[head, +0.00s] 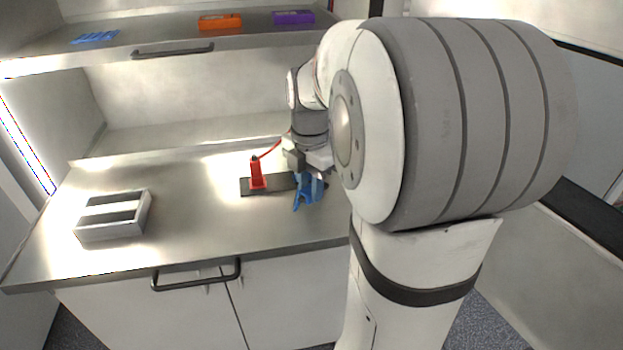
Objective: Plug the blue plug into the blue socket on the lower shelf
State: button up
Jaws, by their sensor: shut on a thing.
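A blue plug (309,190) is at the end of my arm, over the right end of a dark base on the steel worktop. My gripper (308,160) is shut on it, though its fingertips are small and partly hidden. I cannot tell whether the plug still touches the base. A flat blue piece (95,38) lies on the shelf at the upper left. It is too small to tell whether it is the blue socket.
A red plug (257,174) with a red cable stands on the dark base (280,183). A grey metal frame tray (113,234) is at the worktop's left. Orange (220,21) and purple (293,17) blocks sit on the shelf (165,30). My arm hides the right side.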

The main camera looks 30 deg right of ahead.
aim_at(310, 201)
jog(key=shift+f, duration=0.1)
jog(key=shift+f+b, duration=1.85)
jog(key=shift+f, duration=0.45)
jog(key=o, duration=1)
jog(key=shift+r, duration=0.15)
